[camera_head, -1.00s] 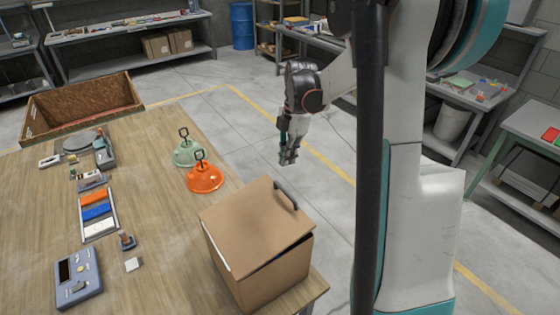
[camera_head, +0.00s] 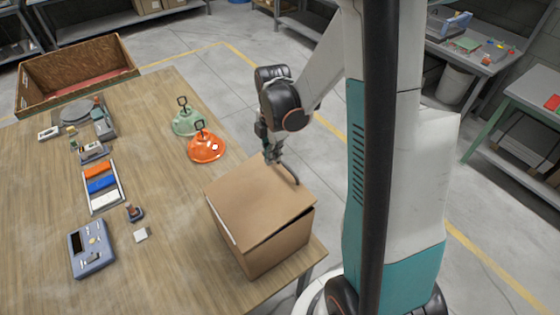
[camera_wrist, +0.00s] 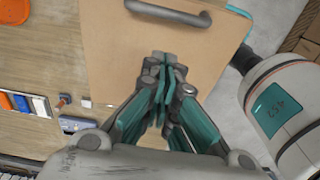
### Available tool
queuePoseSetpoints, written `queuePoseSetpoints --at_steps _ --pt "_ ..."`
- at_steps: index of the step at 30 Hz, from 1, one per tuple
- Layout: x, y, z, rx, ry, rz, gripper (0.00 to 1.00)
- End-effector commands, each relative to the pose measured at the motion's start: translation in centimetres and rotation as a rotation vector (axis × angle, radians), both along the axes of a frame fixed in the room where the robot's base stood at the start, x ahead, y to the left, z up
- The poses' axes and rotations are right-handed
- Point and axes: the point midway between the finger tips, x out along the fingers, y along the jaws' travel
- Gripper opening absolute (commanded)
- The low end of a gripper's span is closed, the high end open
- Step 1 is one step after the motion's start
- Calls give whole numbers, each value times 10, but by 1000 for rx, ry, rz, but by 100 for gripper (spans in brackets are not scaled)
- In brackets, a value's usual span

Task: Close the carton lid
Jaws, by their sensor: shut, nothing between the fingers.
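The cardboard carton (camera_head: 277,248) stands at the near right corner of the wooden table. Its lid (camera_head: 258,205) lies over the top, with a narrow dark gap along the front right edge. A dark handle (camera_head: 294,177) sits on the lid's far right side; the handle also shows in the wrist view (camera_wrist: 170,14). My gripper (camera_head: 274,158) is shut and empty at the lid's far edge, close to the handle. In the wrist view, my gripper (camera_wrist: 163,66) points over the brown lid (camera_wrist: 115,60); whether it touches the lid I cannot tell.
An orange hood (camera_head: 206,148) and a green hood (camera_head: 186,122) stand on the table behind the carton. A tray with colored blocks (camera_head: 101,186), a blue-grey device (camera_head: 91,248) and a wooden crate (camera_head: 75,77) are to the left. The table's near middle is clear.

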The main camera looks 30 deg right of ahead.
Motion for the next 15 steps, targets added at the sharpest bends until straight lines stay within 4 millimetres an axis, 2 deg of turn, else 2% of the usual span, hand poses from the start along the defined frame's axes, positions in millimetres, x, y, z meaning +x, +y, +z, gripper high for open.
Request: queuePoseSetpoints --at_steps 3,6,15 --pt "0 1 -20 0 0 0 0" --pt "0 -10 -30 0 0 -3 0" --pt "1 -26 -47 0 0 0 0"
